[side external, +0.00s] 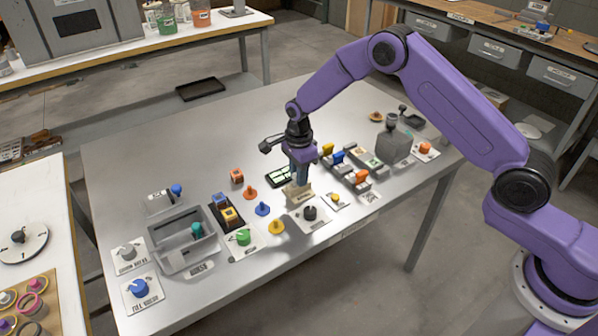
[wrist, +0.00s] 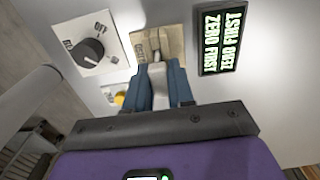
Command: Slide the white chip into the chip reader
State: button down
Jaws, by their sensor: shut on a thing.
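My gripper (side external: 299,178) points down over the middle of the table, its blue fingers closed on a pale grey-white piece. In the wrist view my gripper (wrist: 158,82) has this piece, which I take for the white chip (wrist: 157,74), between its fingers. The far end of the piece meets or overlaps a beige block with lettering, which looks like the chip reader (wrist: 146,45). In the side view the beige reader (side external: 297,194) is right under my fingertips. I cannot tell how far the chip is in the reader; the fingers hide part of it.
A black display (wrist: 221,40) reading "ZERO FIRST" lies beside the reader. A black knob (wrist: 90,51) on an off/on plate is on the other side. A grey bin (side external: 172,258), coloured pegs and knobs stand left; coloured blocks and a grey box (side external: 394,146) stand right.

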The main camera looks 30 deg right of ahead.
jog(key=shift+f, duration=0.3)
jog(key=shift+r, duration=0.1)
jog(key=shift+r, duration=1.3)
jog(key=shift+a+f, duration=0.1)
jog(key=shift+f, duration=1.3)
dwell(1.0)
jog(key=shift+r, duration=0.15)
jog(key=shift+r, duration=1.25)
jog(key=shift+r, duration=0.1)
